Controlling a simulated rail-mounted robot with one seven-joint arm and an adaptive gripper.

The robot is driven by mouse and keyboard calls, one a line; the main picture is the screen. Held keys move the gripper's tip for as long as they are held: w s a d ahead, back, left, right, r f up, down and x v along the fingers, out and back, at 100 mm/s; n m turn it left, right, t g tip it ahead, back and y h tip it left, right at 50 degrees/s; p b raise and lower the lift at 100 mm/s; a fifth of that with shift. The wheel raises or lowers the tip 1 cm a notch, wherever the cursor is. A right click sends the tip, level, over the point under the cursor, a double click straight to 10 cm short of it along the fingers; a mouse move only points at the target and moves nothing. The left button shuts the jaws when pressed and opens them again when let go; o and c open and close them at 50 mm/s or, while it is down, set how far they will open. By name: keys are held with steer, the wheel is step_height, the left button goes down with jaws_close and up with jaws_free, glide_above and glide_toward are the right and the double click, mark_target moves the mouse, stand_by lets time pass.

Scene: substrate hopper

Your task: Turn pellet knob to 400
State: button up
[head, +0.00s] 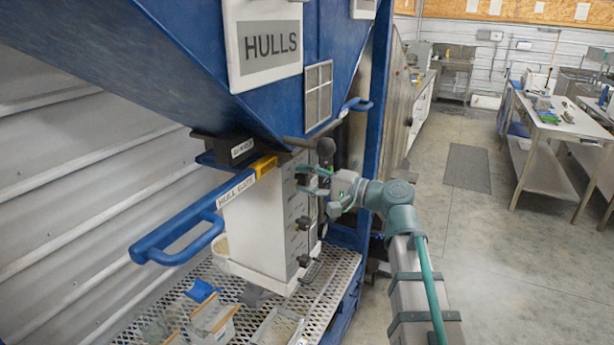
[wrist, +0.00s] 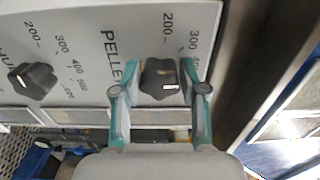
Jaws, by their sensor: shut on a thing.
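The pellet knob (wrist: 158,74) is a black, lobed dial on a light grey panel, beside the partly covered "PELLET" lettering. Its white mark shows at its lower right side. My gripper (wrist: 160,90) is shut on the knob, with one teal finger on each side. The numbers 200 and 300 show above the knob; the 400 is partly hidden by the right finger, so I cannot read the exact setting. In the head view my gripper (head: 318,183) is at the upper part of the panel face (head: 296,240) and largely covers the knob.
A second black knob (wrist: 33,78) with its own scale is left of the pellet knob in the wrist view. Below my gripper in the head view are more knobs (head: 303,223). A blue handle (head: 180,240) sticks out left, and the blue hopper (head: 170,50) overhangs the panel.

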stand_by(0.4)
steer(key=o, duration=1.1)
steer(key=shift+o, duration=0.2)
steer(key=v, duration=1.2)
